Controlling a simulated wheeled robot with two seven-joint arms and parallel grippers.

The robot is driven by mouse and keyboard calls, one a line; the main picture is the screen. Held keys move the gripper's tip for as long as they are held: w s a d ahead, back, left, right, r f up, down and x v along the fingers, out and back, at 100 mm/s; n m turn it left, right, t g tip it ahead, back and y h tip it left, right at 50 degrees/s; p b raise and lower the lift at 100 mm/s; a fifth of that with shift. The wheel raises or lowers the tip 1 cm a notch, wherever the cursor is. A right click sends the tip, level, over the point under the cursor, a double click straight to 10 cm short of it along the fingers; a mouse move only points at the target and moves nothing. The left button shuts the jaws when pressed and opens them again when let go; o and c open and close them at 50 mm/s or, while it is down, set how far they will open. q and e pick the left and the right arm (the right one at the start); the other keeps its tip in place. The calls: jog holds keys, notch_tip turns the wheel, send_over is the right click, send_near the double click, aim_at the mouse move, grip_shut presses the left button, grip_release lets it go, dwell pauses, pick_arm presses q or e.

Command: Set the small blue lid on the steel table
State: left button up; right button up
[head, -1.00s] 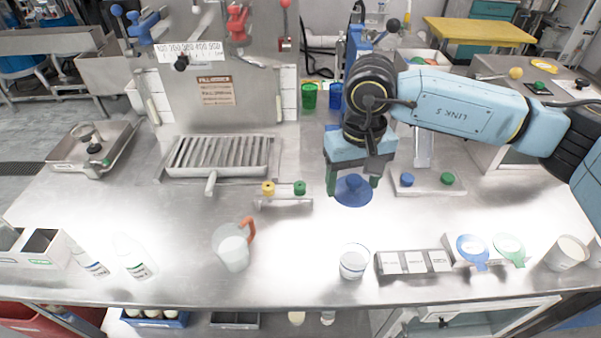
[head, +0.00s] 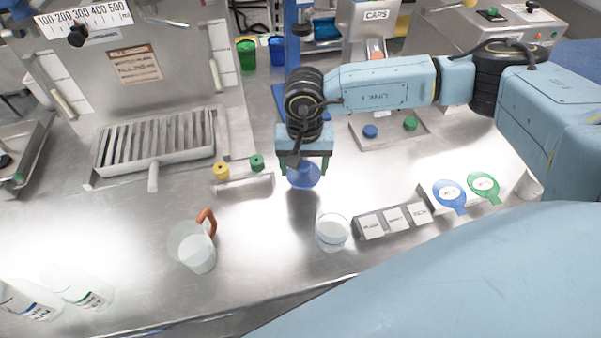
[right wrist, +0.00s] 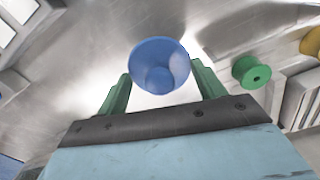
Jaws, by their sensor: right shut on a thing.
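The small blue lid (head: 303,176) is a round disc with a knob. It hangs between the fingers of my right gripper (head: 304,168), which is shut on it. In the head view a dark patch lies on the steel table (head: 270,285) below the lid, and the lid appears a little above the surface. In the right wrist view the blue lid (right wrist: 160,62) sits between the green fingertips of the right gripper (right wrist: 161,85), its knob toward the camera. My left gripper is not in view.
A stand with a yellow knob (head: 221,171) and a green knob (head: 257,163) is left of the lid. A clear cup (head: 332,232) and a jug (head: 192,246) stand nearer. A plate with blue and green knobs (head: 390,130) is to the right. Table between jug and cup is clear.

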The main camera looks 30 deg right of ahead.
aim_at(303, 176)
notch_tip(303, 176, down, 3)
jog(key=shift+f, duration=0.4)
jog(key=shift+f+b, duration=0.2)
jog(key=shift+b, duration=0.1)
jog(key=o, duration=0.7)
jog(key=shift+c, duration=0.2)
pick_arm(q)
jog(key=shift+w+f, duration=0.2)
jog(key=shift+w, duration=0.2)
pick_arm(e)
jog(key=shift+r, duration=0.1)
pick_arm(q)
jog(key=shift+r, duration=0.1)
pick_arm(e)
jog(key=shift+r, duration=0.1)
jog(key=shift+r+p, duration=0.3)
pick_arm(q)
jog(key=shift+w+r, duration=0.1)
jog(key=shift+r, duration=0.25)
pick_arm(e)
notch_tip(303, 176, up, 12)
jog(key=shift+f, duration=0.25)
